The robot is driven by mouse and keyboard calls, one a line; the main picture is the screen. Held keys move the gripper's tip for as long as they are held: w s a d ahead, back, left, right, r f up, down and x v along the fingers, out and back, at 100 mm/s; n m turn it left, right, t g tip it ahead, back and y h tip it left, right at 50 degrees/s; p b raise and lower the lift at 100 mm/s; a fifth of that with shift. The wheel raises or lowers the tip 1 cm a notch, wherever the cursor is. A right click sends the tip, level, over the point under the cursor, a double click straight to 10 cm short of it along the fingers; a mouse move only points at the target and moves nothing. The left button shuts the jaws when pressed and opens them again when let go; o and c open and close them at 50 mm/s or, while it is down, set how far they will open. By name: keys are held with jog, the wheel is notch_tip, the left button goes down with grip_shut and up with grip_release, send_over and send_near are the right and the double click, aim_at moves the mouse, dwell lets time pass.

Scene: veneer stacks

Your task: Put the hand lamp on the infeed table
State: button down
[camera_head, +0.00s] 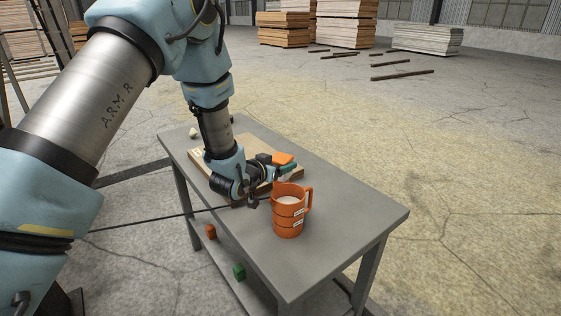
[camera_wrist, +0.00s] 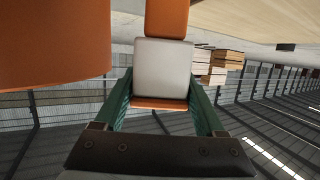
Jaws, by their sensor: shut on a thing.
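My gripper (camera_head: 290,171) is low over a grey metal table (camera_head: 345,215), reaching in from the left, behind an orange mug. In the wrist view my gripper (camera_wrist: 160,112) has its two green fingers shut on an orange and pale grey thing, which looks like the hand lamp (camera_wrist: 162,68). In the head view an orange part of the lamp (camera_head: 283,158) shows by the fingers. The rest is hidden by the gripper. I cannot tell whether the lamp touches the table or board beneath. No label marks which table is the infeed table.
The orange mug (camera_head: 287,221) stands close to my gripper. A wooden board (camera_head: 200,164) with small items lies under my wrist. A red block (camera_head: 210,231) and a green block (camera_head: 239,271) are on the lower shelf. The table's right end is clear. Lumber stacks (camera_head: 345,25) stand far back.

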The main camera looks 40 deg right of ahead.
grip_release()
dwell(0.3)
jog(key=shift+r, duration=0.2)
jog(key=b+v, duration=0.4)
jog(key=v, duration=0.8)
jog(key=shift+f, duration=0.1)
